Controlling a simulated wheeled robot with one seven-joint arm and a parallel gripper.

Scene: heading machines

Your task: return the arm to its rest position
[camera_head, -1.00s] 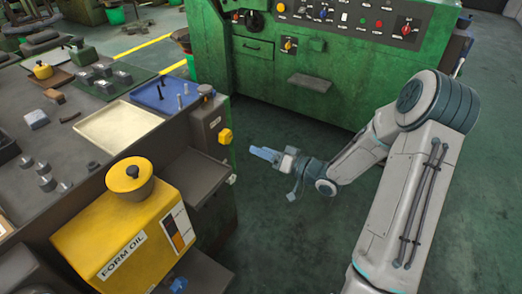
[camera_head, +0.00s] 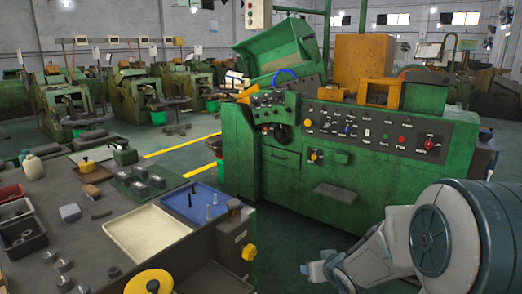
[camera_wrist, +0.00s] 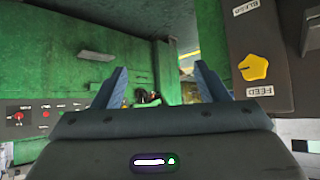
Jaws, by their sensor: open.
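My grey arm enters at the lower right of the head view, with its large rounded joint nearest the camera. My gripper (camera_head: 305,269) is low in that view, beside the bench's right side and in front of the green machine (camera_head: 345,170). In the wrist view, the two blue fingers of my gripper (camera_wrist: 162,78) stand apart with nothing between them. The green machine (camera_wrist: 60,65) shows beyond them there. The rest of my arm is cut off by the picture edge.
The bench (camera_head: 85,215) at left carries a cream tray (camera_head: 148,228), a blue tray (camera_head: 200,203) and small metal parts. A yellow knob (camera_head: 249,252) sticks out from the bench near my gripper; a yellow knob also shows at right in the wrist view (camera_wrist: 253,67). Green floor lies between bench and machine.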

